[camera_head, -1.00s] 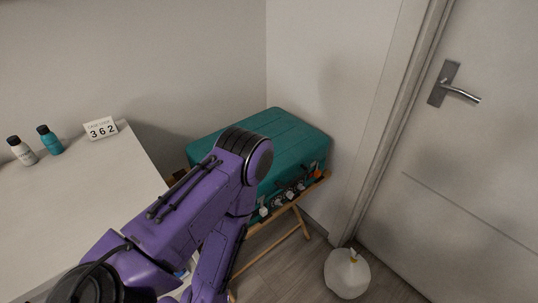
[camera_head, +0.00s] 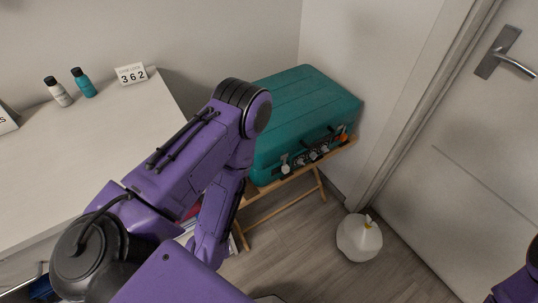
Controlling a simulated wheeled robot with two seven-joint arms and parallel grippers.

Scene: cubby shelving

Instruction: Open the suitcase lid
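The teal suitcase (camera_head: 307,112) lies flat on a wooden folding stand (camera_head: 284,192) in the corner by the door, and its lid is shut. Its front side shows a handle, several dial-like or latch-like parts (camera_head: 312,155) and a small orange tag (camera_head: 343,137). My purple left arm crosses the picture and hides the suitcase's left part. Its gripper is not visible. A small piece of my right arm shows at the lower right edge, and the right gripper is out of view.
The floor before the stand is partly clear.

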